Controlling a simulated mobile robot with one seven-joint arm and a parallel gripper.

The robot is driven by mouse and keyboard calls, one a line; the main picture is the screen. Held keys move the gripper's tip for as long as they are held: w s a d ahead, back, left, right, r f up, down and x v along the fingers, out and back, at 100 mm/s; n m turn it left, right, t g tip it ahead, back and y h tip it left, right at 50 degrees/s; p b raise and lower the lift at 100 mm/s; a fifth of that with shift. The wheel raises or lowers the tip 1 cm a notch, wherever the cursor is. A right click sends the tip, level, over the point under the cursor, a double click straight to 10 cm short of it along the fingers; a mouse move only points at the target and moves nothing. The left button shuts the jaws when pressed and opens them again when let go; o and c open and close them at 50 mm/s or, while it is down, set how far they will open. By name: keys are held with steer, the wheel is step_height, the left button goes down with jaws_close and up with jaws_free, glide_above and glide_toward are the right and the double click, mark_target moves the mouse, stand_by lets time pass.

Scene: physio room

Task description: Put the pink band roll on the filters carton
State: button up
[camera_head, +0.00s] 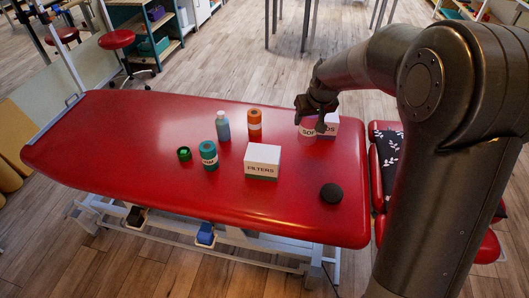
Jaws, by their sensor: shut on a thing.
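The pink band roll (307,134), with a pale label reading "SOF", is upright at the far right of the red treatment table. My gripper (313,112) reaches down over it from the right and is shut on it. I cannot tell whether the roll touches the table or is just above it. The filters carton (262,161), a white box with a green lower band and "FILTERS" on its front, stands nearer the table's middle. Its white top is bare. My gripper is behind and right of this carton, apart from it.
A white carton (330,124) stands close behind the roll, partly hidden. An orange roll (254,123), a blue-grey bottle (223,126), a teal roll (209,154) and a small green-black round item (184,154) stand left. A black round object (331,193) lies front right. The red table (120,130) is clear at left.

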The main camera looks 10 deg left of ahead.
steer(key=shift+n, duration=0.6)
steer(key=shift+s+a+f, duration=0.1)
steer(key=shift+a+f, duration=1.4)
steer(key=shift+a, duration=0.95)
steer(key=shift+s+a+f, duration=0.1)
steer(key=shift+a+f, duration=1.4)
steer(key=shift+a, duration=0.9)
steer(key=shift+s+a+f, duration=0.1)
steer(key=shift+a+f, duration=1.4)
steer(key=shift+a, duration=0.95)
steer(key=shift+f, duration=0.2)
steer(key=o, duration=1.2)
steer(key=v, duration=1.2)
steer(key=shift+d+r, duration=0.2)
steer(key=shift+d, duration=0.1)
